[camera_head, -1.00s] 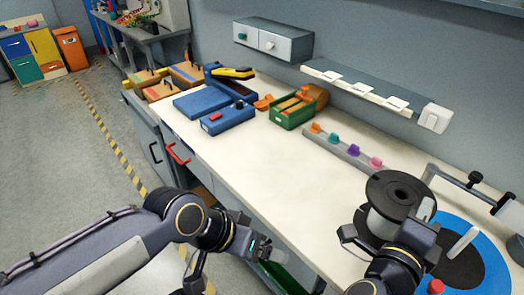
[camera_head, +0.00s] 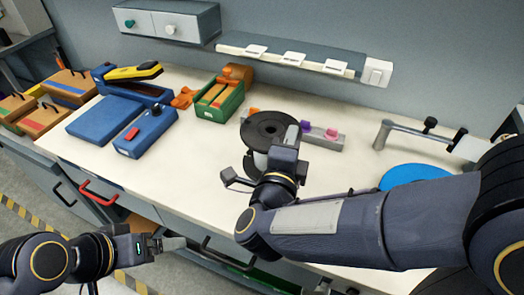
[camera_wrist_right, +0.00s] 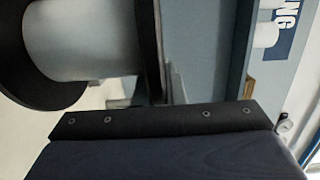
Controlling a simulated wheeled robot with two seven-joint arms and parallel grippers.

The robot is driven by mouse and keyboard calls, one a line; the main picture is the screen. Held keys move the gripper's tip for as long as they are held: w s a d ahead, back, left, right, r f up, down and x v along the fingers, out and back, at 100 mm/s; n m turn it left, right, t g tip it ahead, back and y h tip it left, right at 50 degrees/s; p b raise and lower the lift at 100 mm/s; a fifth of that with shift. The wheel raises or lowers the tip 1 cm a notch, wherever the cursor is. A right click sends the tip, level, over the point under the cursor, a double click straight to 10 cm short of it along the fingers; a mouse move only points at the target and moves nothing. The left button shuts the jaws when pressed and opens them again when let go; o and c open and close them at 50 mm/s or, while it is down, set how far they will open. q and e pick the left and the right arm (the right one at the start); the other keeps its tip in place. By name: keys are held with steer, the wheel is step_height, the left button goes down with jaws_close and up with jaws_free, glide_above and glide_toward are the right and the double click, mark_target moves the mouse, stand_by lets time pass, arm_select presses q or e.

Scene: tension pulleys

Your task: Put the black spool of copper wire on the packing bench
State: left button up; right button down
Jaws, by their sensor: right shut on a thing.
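A spool (camera_head: 257,126) with black flanges and a pale grey core is held by my right gripper (camera_head: 287,150) over the light-topped bench (camera_head: 190,160). In the right wrist view the spool (camera_wrist_right: 85,35) fills the upper left, its pale core between two dark flanges. No copper colour shows on it. My right gripper is shut on the spool and hides part of its right side. Whether the spool touches the bench top is hard to tell. My left gripper (camera_head: 168,244) is at the bench's front, low on the left; its jaw opening is unclear.
A grey rail with coloured pieces (camera_head: 325,140) lies just behind the spool. A green bin (camera_head: 220,103), a blue box (camera_head: 146,132) and a tape dispenser (camera_head: 130,80) stand to the left. A blue disc (camera_head: 412,175) and a clamp arm (camera_head: 415,132) are on the right. The bench's middle is clear.

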steer(key=w+a+f, duration=0.1)
steer(key=w+f, duration=0.1)
steer(key=w+a+f, duration=0.1)
steer(key=w+f, duration=0.1)
steer(key=w+a+f, duration=0.1)
steer(key=w+f, duration=0.1)
steer(key=shift+w+a+f, duration=0.3)
steer(key=shift+a, duration=0.1)
steer(key=shift+w+a+f, duration=0.1)
steer(key=shift+w+f, duration=0.05)
steer(key=shift+f, duration=1.6)
steer(key=shift+f+b, duration=0.2)
steer(key=shift+b, duration=0.1)
steer(key=c, duration=1.5)
jaws_free()
steer(key=shift+r, duration=0.1)
